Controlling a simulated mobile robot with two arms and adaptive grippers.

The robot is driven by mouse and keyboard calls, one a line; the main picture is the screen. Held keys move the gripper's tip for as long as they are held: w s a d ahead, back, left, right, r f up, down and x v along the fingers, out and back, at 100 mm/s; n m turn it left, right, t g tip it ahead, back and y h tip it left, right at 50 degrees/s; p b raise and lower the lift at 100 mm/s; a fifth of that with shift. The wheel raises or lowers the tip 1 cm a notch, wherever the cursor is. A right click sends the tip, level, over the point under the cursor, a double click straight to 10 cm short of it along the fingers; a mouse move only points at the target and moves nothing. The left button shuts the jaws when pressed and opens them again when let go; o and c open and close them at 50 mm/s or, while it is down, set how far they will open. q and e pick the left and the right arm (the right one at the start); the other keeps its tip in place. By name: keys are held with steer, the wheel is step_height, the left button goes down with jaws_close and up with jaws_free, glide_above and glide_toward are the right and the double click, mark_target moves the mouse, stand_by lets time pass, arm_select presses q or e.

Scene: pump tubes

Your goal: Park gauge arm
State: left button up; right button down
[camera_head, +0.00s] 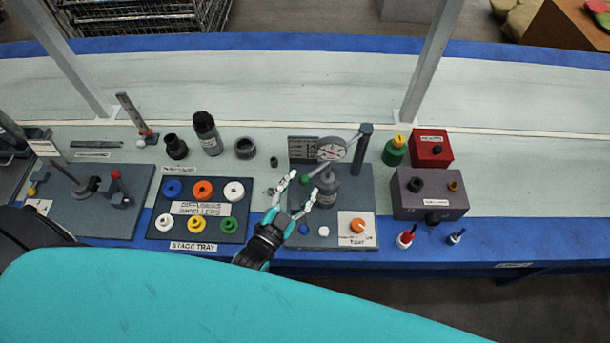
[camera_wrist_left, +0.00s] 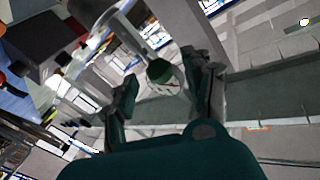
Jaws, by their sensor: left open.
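The gauge arm runs from a dark post (camera_head: 363,145) on the grey test base (camera_head: 365,190), with a round white dial gauge (camera_head: 331,149) on it. A green knob (camera_head: 304,181) shows at the arm's lower left end. My left gripper (camera_head: 303,184) is open, its fingertips on either side of the knob in the head view. In the left wrist view, a green, rounded thing, probably the knob (camera_wrist_left: 159,71), shows between the spread fingers (camera_wrist_left: 164,88); contact cannot be told. A grey cylindrical part (camera_head: 328,188) stands under the dial, partly hidden by a finger. My right gripper is not in view.
The stage tray (camera_head: 198,238) with several coloured rings lies left of the base. A grey box (camera_head: 430,195), red box (camera_head: 432,148) and green bottle (camera_head: 394,152) stand to the right. Dark cylinders (camera_head: 207,133) stand behind the tray. The pale table behind is mostly clear.

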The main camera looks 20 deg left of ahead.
arm_select(q)
steer(key=shift+w+d, duration=0.15)
steer(key=shift+w, duration=0.55)
steer(key=shift+w+d, duration=0.15)
steer(key=shift+w, duration=0.55)
steer(key=shift+c, duration=0.2)
jaws_close()
